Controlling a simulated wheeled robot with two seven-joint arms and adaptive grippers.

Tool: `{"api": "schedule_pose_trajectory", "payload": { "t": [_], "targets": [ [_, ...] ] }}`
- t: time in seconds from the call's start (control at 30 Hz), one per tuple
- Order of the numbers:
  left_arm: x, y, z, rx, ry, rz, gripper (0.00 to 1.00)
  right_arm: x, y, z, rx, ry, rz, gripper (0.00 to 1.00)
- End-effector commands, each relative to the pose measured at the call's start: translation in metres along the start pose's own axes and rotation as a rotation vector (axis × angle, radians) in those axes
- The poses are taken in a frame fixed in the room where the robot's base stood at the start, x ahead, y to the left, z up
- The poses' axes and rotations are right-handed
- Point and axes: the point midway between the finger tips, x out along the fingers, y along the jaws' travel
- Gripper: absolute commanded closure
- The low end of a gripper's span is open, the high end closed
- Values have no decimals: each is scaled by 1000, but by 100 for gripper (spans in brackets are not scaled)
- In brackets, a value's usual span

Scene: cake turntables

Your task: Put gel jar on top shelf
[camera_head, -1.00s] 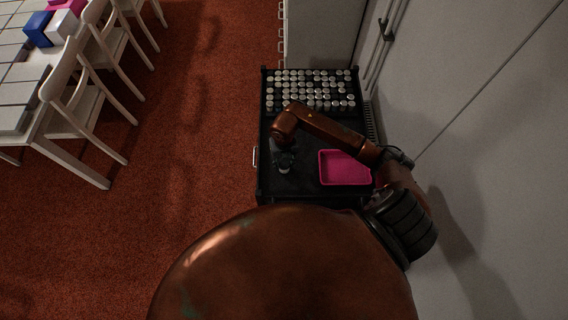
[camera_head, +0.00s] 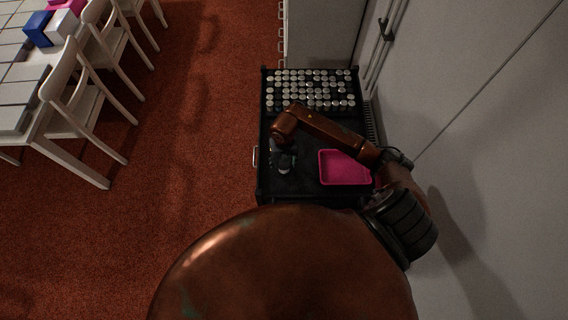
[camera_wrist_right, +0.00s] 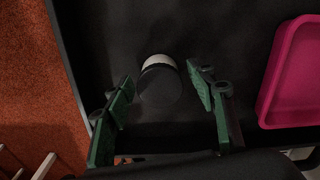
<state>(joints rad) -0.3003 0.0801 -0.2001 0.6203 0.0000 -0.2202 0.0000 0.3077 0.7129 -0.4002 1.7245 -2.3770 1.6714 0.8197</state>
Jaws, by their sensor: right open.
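The gel jar (camera_wrist_right: 160,82), dark with a pale grey rim, stands on the black top surface of the cart (camera_wrist_right: 240,30). In the head view the jar (camera_head: 284,170) is small and partly hidden by my gripper, left of the pink tray. My right gripper (camera_wrist_right: 161,86) is open, its two green-padded fingers on either side of the jar, with a visible gap at each side. In the head view my right gripper (camera_head: 284,157) is small and dark under the copper wrist. My left gripper is not in view.
A pink tray (camera_head: 345,181) lies right of the jar. A rack of several pale-capped jars (camera_head: 310,90) fills the cart's far end. A wall with cabinets stands close on the right. White chairs (camera_head: 85,110) and a table are far left; red carpet lies between.

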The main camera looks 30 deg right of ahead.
Motion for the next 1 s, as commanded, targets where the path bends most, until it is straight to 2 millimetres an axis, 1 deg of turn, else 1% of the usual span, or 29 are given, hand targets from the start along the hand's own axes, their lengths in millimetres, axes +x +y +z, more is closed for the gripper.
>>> {"api": "schedule_pose_trajectory", "payload": {
  "t": [0.17,0.4,0.5,0.6,0.77,1.0],
  "targets": [
    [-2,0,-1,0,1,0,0,-24,0,2,-3,-5,1,49],
    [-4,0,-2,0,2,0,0,-76,0,2,-2,-6,0,49],
    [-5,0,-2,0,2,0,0,-94,0,2,-2,-5,0,49],
    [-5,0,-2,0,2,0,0,-108,0,1,-1,-4,1,49],
    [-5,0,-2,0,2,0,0,-119,0,1,0,-2,0,49],
    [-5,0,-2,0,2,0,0,-121,0,0,1,0,1,49]
  ]
}}
